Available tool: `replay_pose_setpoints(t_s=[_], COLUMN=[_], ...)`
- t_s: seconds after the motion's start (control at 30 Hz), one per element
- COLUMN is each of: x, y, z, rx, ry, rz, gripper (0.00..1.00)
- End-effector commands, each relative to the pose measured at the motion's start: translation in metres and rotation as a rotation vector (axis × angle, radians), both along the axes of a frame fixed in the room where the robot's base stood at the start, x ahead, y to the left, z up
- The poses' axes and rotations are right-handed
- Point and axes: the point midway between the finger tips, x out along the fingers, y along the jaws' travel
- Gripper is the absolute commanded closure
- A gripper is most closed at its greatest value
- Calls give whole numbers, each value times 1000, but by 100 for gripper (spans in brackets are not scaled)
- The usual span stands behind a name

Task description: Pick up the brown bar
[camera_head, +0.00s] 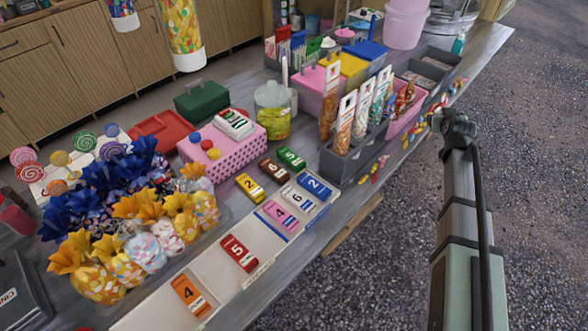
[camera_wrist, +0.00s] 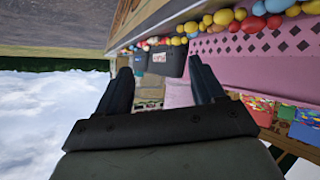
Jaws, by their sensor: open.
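The brown bar (camera_head: 273,170) bears a number that looks like 6. It lies on the grey counter between a yellow bar (camera_head: 250,187) and a green bar (camera_head: 291,157). My gripper (camera_head: 437,120) is well to the right of it, beyond the counter's right edge. In the wrist view my gripper (camera_wrist: 160,74) has its two dark fingers apart with nothing between them. The brown bar cannot be made out in the wrist view.
A pale tray (camera_head: 210,268) in front holds blue, white, pink, red and orange bars. A pink dotted box (camera_head: 222,158) stands behind the brown bar. A grey bin (camera_head: 352,160) of sweet bags stands between it and my gripper. Flower-like sweets crowd the left.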

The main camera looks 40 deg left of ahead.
Motion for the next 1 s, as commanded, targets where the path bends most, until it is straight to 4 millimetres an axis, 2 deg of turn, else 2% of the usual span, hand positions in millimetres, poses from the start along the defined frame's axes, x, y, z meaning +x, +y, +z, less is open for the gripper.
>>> replay_pose_setpoints(t_s=[0.03, 0.3, 0.47, 0.5, 0.67, 0.8, 0.87, 1.0], x=[5, 8, -5, -15, -59, -103, -124, -180], y=[17, 85, 123, 139, 192, 237, 254, 291], z=[27, 159, 225, 237, 259, 276, 276, 258], rx=[12, 75, 104, 102, 68, 32, 8, -74], ry=[-43, -261, -355, -365, -348, -331, -310, -229], rz=[16, 87, 131, 152, 234, 308, 342, 426], gripper=[32, 32, 32, 32, 32, 32, 32, 32])
